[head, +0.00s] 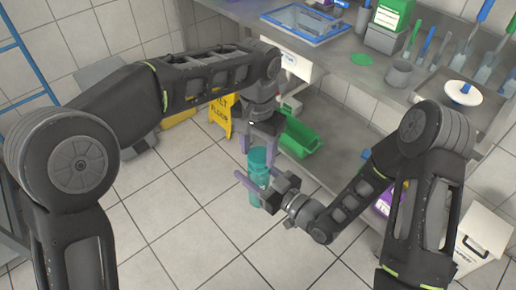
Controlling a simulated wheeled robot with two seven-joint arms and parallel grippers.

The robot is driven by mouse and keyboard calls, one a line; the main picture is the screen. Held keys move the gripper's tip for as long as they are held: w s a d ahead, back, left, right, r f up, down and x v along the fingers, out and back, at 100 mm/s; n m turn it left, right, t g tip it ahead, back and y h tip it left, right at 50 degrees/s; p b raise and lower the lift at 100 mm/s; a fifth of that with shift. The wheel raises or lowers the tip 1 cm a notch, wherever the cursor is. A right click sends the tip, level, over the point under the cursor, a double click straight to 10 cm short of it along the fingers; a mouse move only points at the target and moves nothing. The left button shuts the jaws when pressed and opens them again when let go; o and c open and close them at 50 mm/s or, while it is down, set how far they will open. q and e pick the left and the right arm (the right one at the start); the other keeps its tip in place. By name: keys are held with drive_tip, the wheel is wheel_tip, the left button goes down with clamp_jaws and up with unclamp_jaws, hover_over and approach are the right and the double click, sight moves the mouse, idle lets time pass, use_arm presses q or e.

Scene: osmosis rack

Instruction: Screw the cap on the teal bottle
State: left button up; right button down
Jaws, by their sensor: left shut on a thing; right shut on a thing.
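The teal bottle (256,192) is upright in the middle of the view, in front of the tiled floor. My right gripper (257,186) comes from the right and is shut around the bottle's body. My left gripper (258,150) points down from above, its fingers on either side of the bottle's top. It is shut on the cap (258,157), which looks teal and sits at the top of the bottle. The fingers partly hide the cap and bottle, so I cannot tell how tightly the cap is seated.
A green bin (301,134) stands on the lower shelf behind the grippers. A yellow floor sign (221,116) stands behind my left gripper. The counter (345,72) at the upper right holds a blue-rimmed tray (306,24), a grey cup (399,73) and several tools. Floor in front is clear.

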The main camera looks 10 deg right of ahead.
use_arm(q)
drive_tip(key=shift+f, duration=0.55)
idle(0.6)
drive_tip(key=m, duration=0.5)
drive_tip(key=shift+w, duration=0.1)
drive_tip(key=m, duration=0.5)
drive_tip(key=shift+f, duration=0.1)
drive_tip(key=m, duration=0.6)
drive_tip(key=shift+w, duration=0.15)
drive_tip(key=m, duration=0.5)
drive_tip(key=shift+w+m, duration=0.1)
drive_tip(key=shift+m, duration=0.2)
drive_tip(key=m, duration=0.5)
drive_tip(key=shift+d, duration=0.15)
drive_tip(key=m, duration=0.3)
drive_tip(key=shift+d, duration=0.1)
drive_tip(key=m, duration=0.6)
